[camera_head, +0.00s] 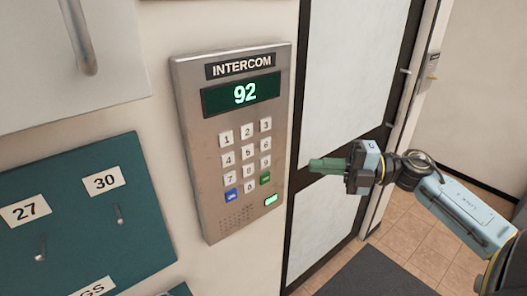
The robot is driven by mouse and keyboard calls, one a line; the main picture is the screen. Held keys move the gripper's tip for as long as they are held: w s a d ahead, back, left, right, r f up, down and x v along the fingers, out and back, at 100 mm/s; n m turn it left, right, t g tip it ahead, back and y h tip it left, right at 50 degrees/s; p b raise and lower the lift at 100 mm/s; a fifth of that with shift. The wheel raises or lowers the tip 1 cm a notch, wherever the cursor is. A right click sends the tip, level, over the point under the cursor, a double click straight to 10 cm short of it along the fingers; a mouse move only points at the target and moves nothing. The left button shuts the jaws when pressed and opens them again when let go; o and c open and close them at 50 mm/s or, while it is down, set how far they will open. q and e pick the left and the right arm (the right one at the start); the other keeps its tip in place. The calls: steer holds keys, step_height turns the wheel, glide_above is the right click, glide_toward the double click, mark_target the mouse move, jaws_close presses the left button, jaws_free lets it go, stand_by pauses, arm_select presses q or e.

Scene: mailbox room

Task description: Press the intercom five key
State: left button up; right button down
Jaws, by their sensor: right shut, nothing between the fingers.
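The grey metal intercom (230,140) hangs on the wall left of the door. Its screen (242,94) shows "92" in green. Below the screen is a keypad of white number keys, with the five key (247,152) in the middle column, second row. A blue key and a green key sit at the bottom corners of the keypad. My right gripper (314,165) is shut and empty, with green fingers pointing left toward the keypad. It is to the right of the intercom, in front of the door, apart from the keys. My left gripper is not in view.
Teal mailboxes (85,215) labelled 27 and 30 are on the wall at the left, with small locks. A white panel with a metal handle (80,38) is above them. The door (345,90) with dark frame stands behind my right arm. A dark mat (370,272) lies on the tiled floor.

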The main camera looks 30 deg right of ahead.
mark_target(250, 150)
steer(key=shift+w+d+p+x, duration=0.3)
steer(key=shift+w+p+x, duration=0.15)
steer(key=shift+x, duration=1.7)
steer(key=shift+w+d+p+x, duration=0.35)
steer(key=shift+p+x, duration=0.2)
steer(key=shift+x, duration=1.6)
steer(key=shift+w+d+p+x, duration=0.35)
steer(key=shift+p+x, duration=0.15)
steer(key=shift+x, duration=1.65)
steer(key=shift+w+d, duration=0.1)
steer(key=shift+w, duration=0.45)
steer(key=shift+r, duration=0.15)
